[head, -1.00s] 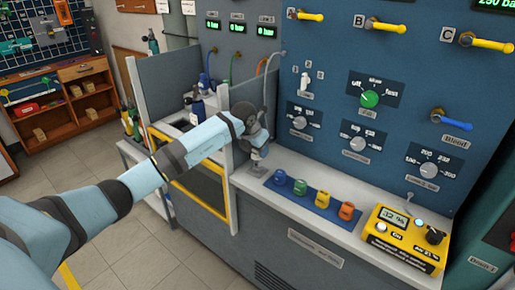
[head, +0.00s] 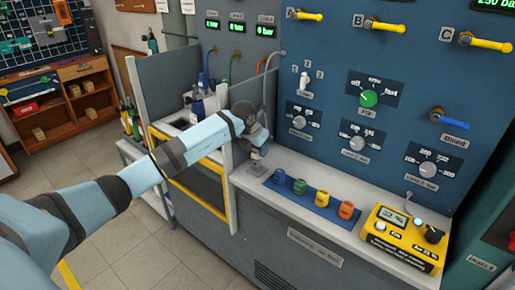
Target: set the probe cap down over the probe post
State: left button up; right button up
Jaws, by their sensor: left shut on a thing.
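My left arm reaches in from the left. Its gripper (head: 258,153) points down at the left end of the bench's pale ledge, close above its surface. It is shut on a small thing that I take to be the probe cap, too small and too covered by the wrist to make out. A small grey piece (head: 257,168) shows right under the fingers; I cannot tell whether it is part of the probe post. The post is not clearly visible, and I cannot tell whether cap and post touch. My right gripper is not in view.
A blue strip (head: 332,215) with blue, green, yellow and orange caps lies right of the gripper. A yellow meter (head: 401,240) stands further right. The panel (head: 330,130) with knobs and levers rises behind. A grey partition (head: 243,92) stands close to the wrist.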

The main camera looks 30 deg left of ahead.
pick_arm(q)
jog(key=shift+f+b, duration=1)
jog(key=shift+f, duration=0.9)
dwell(0.4)
jog(key=o, duration=1.1)
jog(key=shift+s+r, duration=0.1)
jog(key=shift+r, duration=0.25)
jog(key=p+v, duration=0.1)
jog(key=v, duration=1.2)
